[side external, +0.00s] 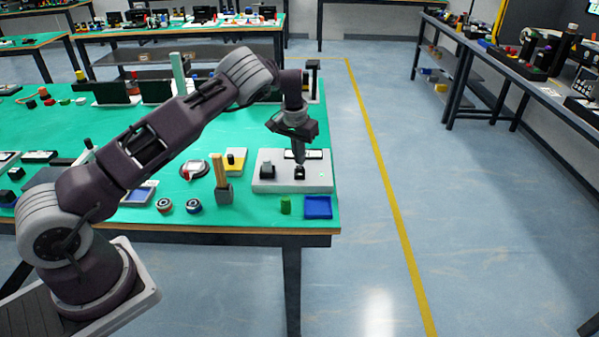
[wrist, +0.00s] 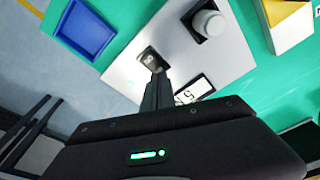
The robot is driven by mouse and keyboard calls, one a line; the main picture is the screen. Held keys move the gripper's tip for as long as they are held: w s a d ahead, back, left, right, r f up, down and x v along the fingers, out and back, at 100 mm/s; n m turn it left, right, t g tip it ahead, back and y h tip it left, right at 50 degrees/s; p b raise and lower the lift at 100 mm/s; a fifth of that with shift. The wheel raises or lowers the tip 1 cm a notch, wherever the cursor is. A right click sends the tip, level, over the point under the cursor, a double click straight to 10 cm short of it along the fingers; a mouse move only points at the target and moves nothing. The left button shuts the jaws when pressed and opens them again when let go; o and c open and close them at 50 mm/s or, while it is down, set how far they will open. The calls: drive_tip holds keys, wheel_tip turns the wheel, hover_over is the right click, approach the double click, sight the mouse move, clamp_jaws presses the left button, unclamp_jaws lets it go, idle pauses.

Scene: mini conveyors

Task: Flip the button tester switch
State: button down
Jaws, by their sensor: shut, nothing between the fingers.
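The button tester is a light grey panel (side external: 320,182) at the right end of the green table; it fills the middle of the wrist view (wrist: 125,72). It carries a small black switch (side external: 300,174), seen in the wrist view (wrist: 150,57) as a dark rectangle with a lighter part. A black-based part with a pale round top (wrist: 207,22) sits beside it, with a small display (wrist: 193,90) nearby. My gripper (side external: 299,160) points down, shut and empty, with its tips just above or at the switch. In the wrist view the fingertips (wrist: 157,76) reach the switch's edge; contact cannot be told.
The table edge is close on the right.

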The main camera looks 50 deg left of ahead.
drive_tip(key=shift+f, duration=1)
idle(0.5)
drive_tip(key=shift+r, duration=3.55)
drive_tip(key=shift+r, duration=0.1)
wheel_tip(320, 180, up, 8)
hover_over(299, 168)
drive_tip(key=s+d, duration=0.2)
drive_tip(key=s+d+r+t+h, duration=0.1)
drive_tip(key=s+d+r, duration=0.3)
drive_tip(key=s+r, duration=0.3)
drive_tip(key=s+d+r+t+h, duration=0.1)
drive_tip(key=s+d+r, duration=0.4)
drive_tip(key=s+r, duration=0.25)
drive_tip(key=s+d+m+t, duration=0.1)
drive_tip(key=s+d, duration=0.2)
drive_tip(key=s, duration=0.9)
drive_tip(key=s+d+f+m+y, duration=0.1)
drive_tip(key=s+d+m, duration=0.1)
drive_tip(key=s, duration=1.1)
drive_tip(key=shift+d+f+t+y, duration=0.15)
drive_tip(key=shift+d+t+y, duration=0.15)
drive_tip(key=shift+d+t, duration=0.1)
